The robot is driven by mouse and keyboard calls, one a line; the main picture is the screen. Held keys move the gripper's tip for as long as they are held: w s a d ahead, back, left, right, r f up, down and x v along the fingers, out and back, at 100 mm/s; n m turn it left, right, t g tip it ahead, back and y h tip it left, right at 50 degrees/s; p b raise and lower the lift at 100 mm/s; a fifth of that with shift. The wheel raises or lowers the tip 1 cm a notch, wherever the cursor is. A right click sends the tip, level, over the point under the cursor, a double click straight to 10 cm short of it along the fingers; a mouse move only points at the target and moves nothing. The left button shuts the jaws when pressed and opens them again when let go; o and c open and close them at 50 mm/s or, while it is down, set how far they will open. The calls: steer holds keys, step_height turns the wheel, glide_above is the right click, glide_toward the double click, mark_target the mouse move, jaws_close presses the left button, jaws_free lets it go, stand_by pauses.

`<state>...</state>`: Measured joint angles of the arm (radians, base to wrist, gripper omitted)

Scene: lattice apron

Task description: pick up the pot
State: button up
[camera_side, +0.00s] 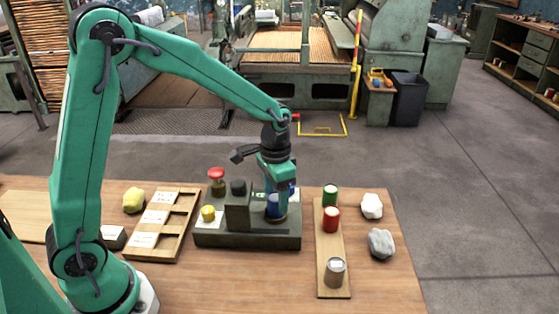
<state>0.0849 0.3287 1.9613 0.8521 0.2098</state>
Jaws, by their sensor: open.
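My gripper (276,187) points straight down over the right part of a dark grey stand (220,240). It is open, with its fingers at a blue pot (276,207) that stands upright there. The fingers partly cover this pot, and I cannot tell whether they touch it. A bit of another blue thing (293,188) shows just behind the gripper, mostly hidden. On a narrow wooden board (328,259) to the right stand a green pot (330,196), a red pot (332,219) and a grey metal pot (335,272).
The stand also carries a red-topped knob (216,176), a yellow piece (208,213) and a dark upright block (237,212). A wooden tray with compartments (187,227) and a yellow lump (133,200) lie left. A white rock (372,206) and grey rock (381,243) lie right.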

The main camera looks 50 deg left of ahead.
mark_target(276, 197)
steer(key=shift+f, duration=1.55)
steer(key=shift+c, duration=0.2)
steer(key=c, duration=1.1)
steer(key=shift+r, duration=0.1)
steer(key=shift+r, duration=0.45)
step_height(276, 197, up, 3)
steer(key=shift+r, duration=0.15)
steer(key=s+d+r, duration=0.6)
steer(key=s+d, duration=0.1)
steer(key=d, duration=0.2)
steer(key=shift+d+r, duration=0.25)
steer(key=shift+r, duration=0.1)
